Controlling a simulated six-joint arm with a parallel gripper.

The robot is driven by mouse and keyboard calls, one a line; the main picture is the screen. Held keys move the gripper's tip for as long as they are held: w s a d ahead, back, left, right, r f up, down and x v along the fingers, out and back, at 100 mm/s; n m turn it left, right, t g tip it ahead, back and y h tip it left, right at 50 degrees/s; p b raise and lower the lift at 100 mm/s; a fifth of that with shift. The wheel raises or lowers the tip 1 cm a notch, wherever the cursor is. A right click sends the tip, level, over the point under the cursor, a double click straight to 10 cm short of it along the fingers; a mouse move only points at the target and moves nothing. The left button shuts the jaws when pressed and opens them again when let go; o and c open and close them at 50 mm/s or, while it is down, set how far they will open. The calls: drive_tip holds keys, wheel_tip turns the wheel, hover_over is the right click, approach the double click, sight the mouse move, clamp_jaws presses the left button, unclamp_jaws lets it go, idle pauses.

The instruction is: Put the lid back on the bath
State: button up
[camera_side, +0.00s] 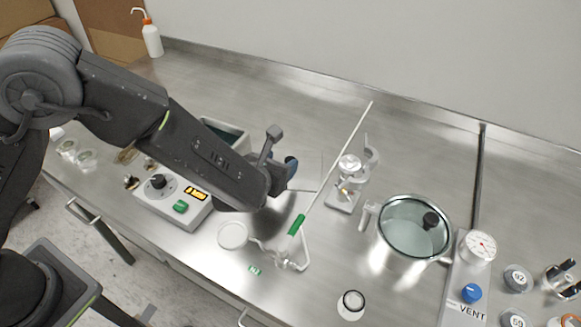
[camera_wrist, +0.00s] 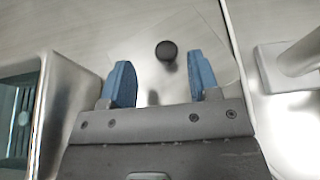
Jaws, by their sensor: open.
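The lid is a clear flat plate (camera_side: 310,168) lying on the steel bench, just right of my gripper in the side view. In the wrist view the clear plate (camera_wrist: 215,35) carries a round black knob (camera_wrist: 167,50). My gripper (camera_wrist: 162,76) is open and empty, its blue fingers apart, with the knob ahead of the gap between the fingertips.
A metal stand (camera_side: 342,195) and a long thin rod (camera_side: 345,150) stand close right of the lid. A pot with a glass cover (camera_side: 413,235) is further right. A control box (camera_side: 175,200) and a glass piece with a green part (camera_side: 297,224) are in front.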

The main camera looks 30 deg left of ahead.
sight(290, 159)
drive_tip(key=x, duration=0.5)
drive_tip(key=shift+s+d+f, duration=0.1)
drive_tip(key=shift+d+f, duration=0.2)
drive_tip(key=shift+d, duration=0.05)
drive_tip(key=shift+c, duration=0.2)
clamp_jaws()
wheel_tip(290, 159, up, 10)
drive_tip(key=shift+a+r, duration=0.1)
drive_tip(key=shift+n+y, duration=0.8)
drive_tip(key=shift+y, duration=0.1)
drive_tip(key=a, duration=0.3)
drive_tip(key=s+a+r, duration=0.1)
drive_tip(key=a, duration=0.3)
drive_tip(key=s+a+r, duration=0.1)
drive_tip(key=a, duration=0.2)
drive_tip(key=shift+a+r, duration=0.1)
drive_tip(key=shift+a, duration=0.3)
drive_tip(key=s+a+r+n+y, duration=0.1)
drive_tip(key=s+a, duration=0.5)
drive_tip(key=a, duration=0.6)
drive_tip(key=shift+r+n+g+y, duration=0.3)
drive_tip(key=shift+n+y, duration=0.1)
drive_tip(key=shift+y, duration=0.2)
drive_tip(key=shift+s+f, duration=0.1)
